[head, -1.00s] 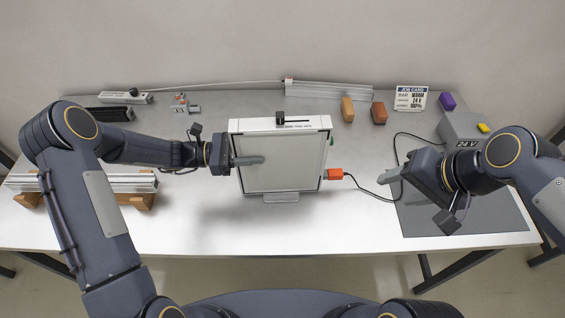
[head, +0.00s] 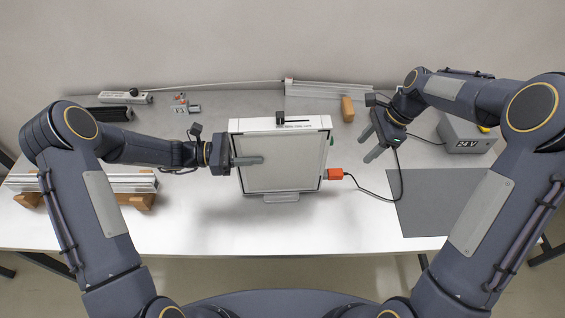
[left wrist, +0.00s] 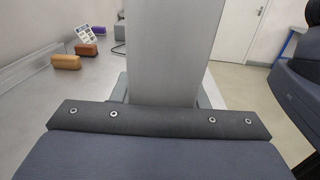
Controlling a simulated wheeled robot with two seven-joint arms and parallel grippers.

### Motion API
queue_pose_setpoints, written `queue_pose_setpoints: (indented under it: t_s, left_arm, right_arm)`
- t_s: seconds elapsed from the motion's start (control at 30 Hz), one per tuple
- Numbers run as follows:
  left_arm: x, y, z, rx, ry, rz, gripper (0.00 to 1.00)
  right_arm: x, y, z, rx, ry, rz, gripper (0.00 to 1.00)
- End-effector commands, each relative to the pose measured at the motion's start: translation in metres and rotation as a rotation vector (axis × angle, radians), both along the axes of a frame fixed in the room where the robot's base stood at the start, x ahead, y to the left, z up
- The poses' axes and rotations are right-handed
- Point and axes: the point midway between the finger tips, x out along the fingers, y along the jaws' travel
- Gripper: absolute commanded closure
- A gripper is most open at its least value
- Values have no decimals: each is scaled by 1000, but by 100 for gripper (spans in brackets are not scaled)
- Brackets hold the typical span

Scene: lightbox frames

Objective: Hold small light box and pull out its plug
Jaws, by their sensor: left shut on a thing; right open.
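The small light box (head: 282,165), a white panel in a grey frame, stands upright on a foot in the middle of the table. My left gripper (head: 246,161) is shut on its left edge, with one finger across the front face. In the left wrist view the light box (left wrist: 172,50) rises as a grey slab before the gripper. The orange plug (head: 335,174) sits at the box's lower right side, with a black cable running right. My right gripper (head: 373,146) is open and empty, above and to the right of the plug, apart from it.
A grey 24 V supply box (head: 465,132) stands at the right behind a dark grey mat (head: 432,210). A tan block (head: 347,109) and an aluminium rail (head: 325,90) lie at the back. Another rail (head: 95,182) rests on wooden blocks at left. The front centre table is clear.

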Motion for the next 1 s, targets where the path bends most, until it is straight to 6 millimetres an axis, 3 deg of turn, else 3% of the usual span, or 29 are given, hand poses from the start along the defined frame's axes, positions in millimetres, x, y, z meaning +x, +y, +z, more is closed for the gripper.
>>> queue_pose_setpoints:
  t_s: [1.0]
  left_arm:
    - [0,0,0,0,0,0,89]
  right_arm:
    - [-2,37,-90,0,1,3,47]
